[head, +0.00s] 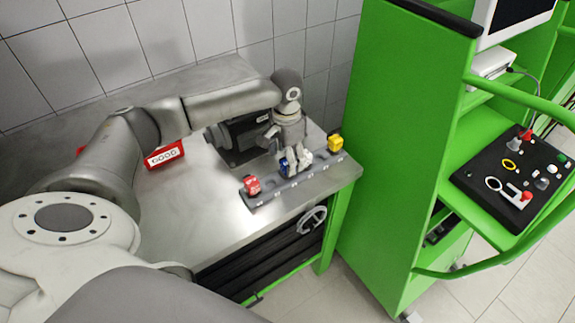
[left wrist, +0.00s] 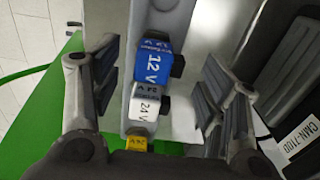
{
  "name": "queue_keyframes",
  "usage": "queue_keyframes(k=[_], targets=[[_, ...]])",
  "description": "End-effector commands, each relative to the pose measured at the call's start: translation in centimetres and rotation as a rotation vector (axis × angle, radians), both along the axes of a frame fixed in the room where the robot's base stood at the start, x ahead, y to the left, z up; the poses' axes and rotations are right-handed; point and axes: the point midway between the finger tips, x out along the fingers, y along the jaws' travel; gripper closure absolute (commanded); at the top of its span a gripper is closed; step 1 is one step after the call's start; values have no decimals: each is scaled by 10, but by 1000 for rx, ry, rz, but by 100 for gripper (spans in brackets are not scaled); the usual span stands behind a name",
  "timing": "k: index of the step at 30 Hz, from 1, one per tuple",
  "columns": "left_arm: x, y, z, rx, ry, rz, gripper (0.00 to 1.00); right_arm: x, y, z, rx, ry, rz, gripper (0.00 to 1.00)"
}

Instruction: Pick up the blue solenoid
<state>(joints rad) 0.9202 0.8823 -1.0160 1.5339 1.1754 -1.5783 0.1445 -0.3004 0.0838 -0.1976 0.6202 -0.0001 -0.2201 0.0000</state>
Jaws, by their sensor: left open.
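The blue solenoid (head: 284,167) stands on the grey rail (head: 262,199) at the table's front right edge, partly hidden by my left gripper (head: 294,149). In the left wrist view the blue solenoid (left wrist: 152,60), marked 12 V, lies between the spread fingers of my left gripper (left wrist: 157,88). The fingers are open, with a gap on both sides of it. The white solenoid (left wrist: 148,107), marked 24 V, is right beside it and also lies between the fingers. My right gripper is not in view.
A red solenoid (head: 251,186) and a yellow one (head: 335,142) stand on the same rail. A dark pump unit (head: 240,142) is behind. A red GOOD box (head: 165,155) is at the left. A green cabinet (head: 397,130) rises to the right. The table's front left is clear.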

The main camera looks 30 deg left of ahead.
Motion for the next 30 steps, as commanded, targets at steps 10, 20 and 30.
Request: queue_keyframes(k=[10, 20, 30], targets=[[0, 0, -22, 1, 0, -1, 33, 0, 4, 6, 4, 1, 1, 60], [0, 0, -21, 1, 0, -1, 65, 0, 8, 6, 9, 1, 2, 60], [0, 0, -20, 1, -1, -1, 75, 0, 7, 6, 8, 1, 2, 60]])
